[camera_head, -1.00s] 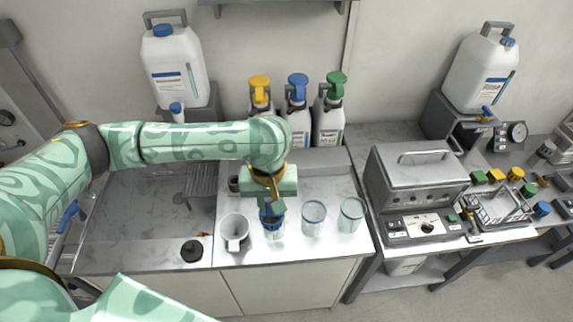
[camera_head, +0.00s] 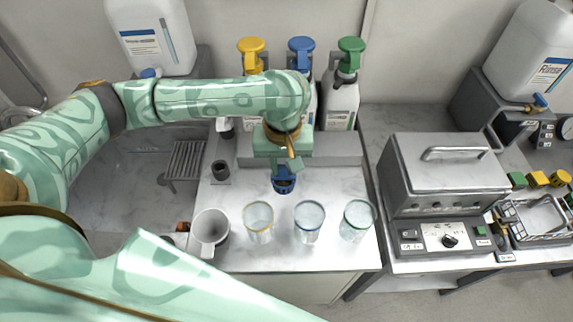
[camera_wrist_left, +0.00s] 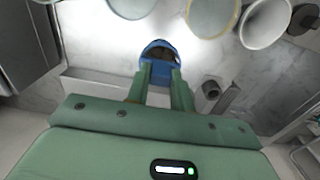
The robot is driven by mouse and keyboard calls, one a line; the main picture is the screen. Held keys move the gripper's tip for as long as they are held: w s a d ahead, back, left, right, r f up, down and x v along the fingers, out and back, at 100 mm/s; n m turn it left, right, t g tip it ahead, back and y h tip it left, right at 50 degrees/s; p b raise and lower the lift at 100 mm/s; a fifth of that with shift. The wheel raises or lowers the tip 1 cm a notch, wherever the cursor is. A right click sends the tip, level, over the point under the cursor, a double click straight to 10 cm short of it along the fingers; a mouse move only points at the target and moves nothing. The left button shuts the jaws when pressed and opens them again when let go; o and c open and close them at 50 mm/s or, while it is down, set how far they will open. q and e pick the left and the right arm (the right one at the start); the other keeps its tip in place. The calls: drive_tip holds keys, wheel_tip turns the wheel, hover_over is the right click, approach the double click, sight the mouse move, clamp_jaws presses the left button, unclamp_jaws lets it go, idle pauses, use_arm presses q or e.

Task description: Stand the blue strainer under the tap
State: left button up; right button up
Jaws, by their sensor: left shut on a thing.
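My left gripper (camera_head: 284,166) is shut on the blue strainer (camera_head: 284,184), a small dark-centred blue cup. It holds the strainer behind the row of glasses and in front of the pump bottles; I cannot tell its exact height. The left wrist view shows the strainer (camera_wrist_left: 152,46) at the tips of the left gripper's fingers (camera_wrist_left: 160,72). Two white canisters have blue-handled taps: the left canister's tap (camera_head: 150,73) is partly hidden by my arm, and the right canister's tap (camera_head: 540,101) shows clearly. My right gripper is out of view.
Three glasses (camera_head: 309,224) and a white mug (camera_head: 210,229) stand along the counter front. Yellow, blue and green pump bottles (camera_head: 342,93) stand behind. A small dark cup (camera_head: 221,170) is left of the strainer, near the sink drainer (camera_head: 186,160). A metal machine (camera_head: 445,175) is at right.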

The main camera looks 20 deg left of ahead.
sight(283, 186)
use_arm(q)
wheel_tip(283, 186, down, 6)
drive_tip(key=b, duration=0.2)
drive_tip(key=shift+s+r+b, duration=0.15)
drive_tip(key=shift+r+b, duration=0.1)
drive_tip(key=shift+b, duration=0.05)
wheel_tip(283, 186, down, 5)
drive_tip(key=b, duration=0.2)
drive_tip(key=shift+r+b, duration=0.2)
drive_tip(key=shift+b, duration=0.1)
drive_tip(key=shift+r, duration=0.15)
drive_tip(key=o, duration=0.9)
drive_tip(key=shift+o, duration=0.2)
